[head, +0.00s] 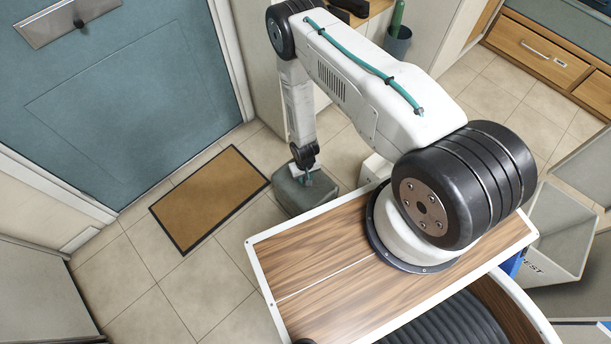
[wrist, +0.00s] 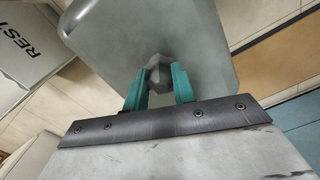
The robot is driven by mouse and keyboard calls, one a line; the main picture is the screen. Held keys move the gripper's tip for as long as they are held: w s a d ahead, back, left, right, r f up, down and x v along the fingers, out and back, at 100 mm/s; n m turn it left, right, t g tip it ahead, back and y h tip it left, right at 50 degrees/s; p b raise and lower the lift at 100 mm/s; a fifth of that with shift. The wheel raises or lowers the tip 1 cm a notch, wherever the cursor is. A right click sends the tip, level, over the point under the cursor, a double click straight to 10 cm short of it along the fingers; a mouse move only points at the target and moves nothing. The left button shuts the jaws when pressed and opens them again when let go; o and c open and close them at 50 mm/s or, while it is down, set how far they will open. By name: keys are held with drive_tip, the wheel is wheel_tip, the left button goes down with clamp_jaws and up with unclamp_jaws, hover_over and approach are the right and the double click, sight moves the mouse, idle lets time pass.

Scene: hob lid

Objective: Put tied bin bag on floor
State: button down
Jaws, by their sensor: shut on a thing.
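The tied bin bag (head: 292,194) is a grey, rounded, boxy bundle low beside the front edge of my wooden-topped base in the head view. In the wrist view the bag (wrist: 195,35) fills the upper middle, with a small grey knot at its top. My gripper (head: 307,176) points down over the bag. In the wrist view its two teal fingers (wrist: 160,82) are shut on the knot from both sides. The bag's underside is hidden, so I cannot tell whether it touches the tiled floor (head: 150,275).
A brown doormat (head: 210,197) lies left of the bag, before a blue-grey door (head: 120,90). Bare tiles lie around the mat. An open grey bin marked REST (head: 562,240) is at the right. Wooden drawers (head: 540,52) stand at the upper right.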

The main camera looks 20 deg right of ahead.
drive_tip(key=shift+w+a+f, duration=0.1)
drive_tip(key=shift+w+f, duration=0.05)
drive_tip(key=shift+f, duration=1.05)
drive_tip(key=c, duration=1.1)
unclamp_jaws()
drive_tip(key=shift+f, duration=0.1)
drive_tip(key=shift+c, duration=0.2)
